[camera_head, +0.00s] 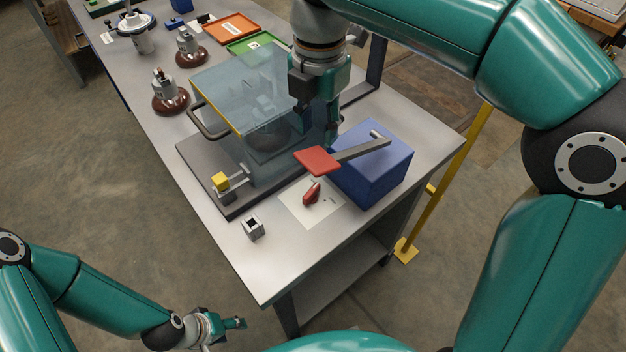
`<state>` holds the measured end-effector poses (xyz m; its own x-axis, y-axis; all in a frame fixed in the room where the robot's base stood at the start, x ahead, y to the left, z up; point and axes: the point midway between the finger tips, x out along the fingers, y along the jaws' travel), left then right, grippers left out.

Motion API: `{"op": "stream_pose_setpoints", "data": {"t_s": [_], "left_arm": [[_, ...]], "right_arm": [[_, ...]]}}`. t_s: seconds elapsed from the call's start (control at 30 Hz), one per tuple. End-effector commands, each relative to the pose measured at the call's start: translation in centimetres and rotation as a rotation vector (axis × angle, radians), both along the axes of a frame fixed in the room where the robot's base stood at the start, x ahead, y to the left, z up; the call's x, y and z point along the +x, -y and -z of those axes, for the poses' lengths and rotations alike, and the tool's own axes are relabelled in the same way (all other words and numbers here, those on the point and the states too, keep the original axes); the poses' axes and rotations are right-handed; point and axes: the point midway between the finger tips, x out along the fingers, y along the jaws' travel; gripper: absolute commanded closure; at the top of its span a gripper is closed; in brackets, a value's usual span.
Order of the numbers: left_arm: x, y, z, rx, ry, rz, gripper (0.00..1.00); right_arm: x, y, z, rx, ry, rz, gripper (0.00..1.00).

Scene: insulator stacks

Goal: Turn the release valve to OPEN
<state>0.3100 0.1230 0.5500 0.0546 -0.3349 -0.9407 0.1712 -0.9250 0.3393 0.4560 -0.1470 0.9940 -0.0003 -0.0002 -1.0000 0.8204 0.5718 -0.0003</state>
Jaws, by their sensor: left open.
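The likely release valve is a small red handle (311,194) on a white plate (296,208) near the front of the table; the plate's markings are too small to read. A lever with a flat red pad (316,160) reaches out from a blue box (375,178) just behind it. My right gripper (333,138) points down behind the red pad, beside the blue box and the clear-covered press; its fingertips are partly hidden, and I cannot tell how far apart they are. My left gripper (238,323) is open and empty, low beyond the table's front-left edge, away from the valve.
A clear-covered box (245,88) with a side handle stands on a dark base (200,165) with a yellow block (220,181). A small grey square socket (253,228) sits at the front. Brown insulators (170,103), an orange tray (233,28) and a green tray (250,42) lie farther back.

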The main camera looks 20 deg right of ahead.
Motion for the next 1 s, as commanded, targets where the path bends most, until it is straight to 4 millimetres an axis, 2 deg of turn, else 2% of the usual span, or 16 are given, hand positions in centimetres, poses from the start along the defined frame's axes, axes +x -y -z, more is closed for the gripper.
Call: {"op": "stream_pose_setpoints", "data": {"t_s": [0.6,0.8,1.0], "left_arm": [[0.0,0.0,3.2,0.0,0.0,0.0,0.47],[0.0,0.0,3.6,0.0,0.0,0.0,0.47],[0.0,0.0,3.7,0.0,0.0,0.0,0.47]], "right_arm": [[0.0,-0.1,12.5,-0.001,-0.004,-0.002,0.62],[0.1,-0.1,14.9,0.0,-0.001,-0.002,0.62],[0.1,-0.1,15.7,0.001,-0.001,-0.003,0.62]]}}
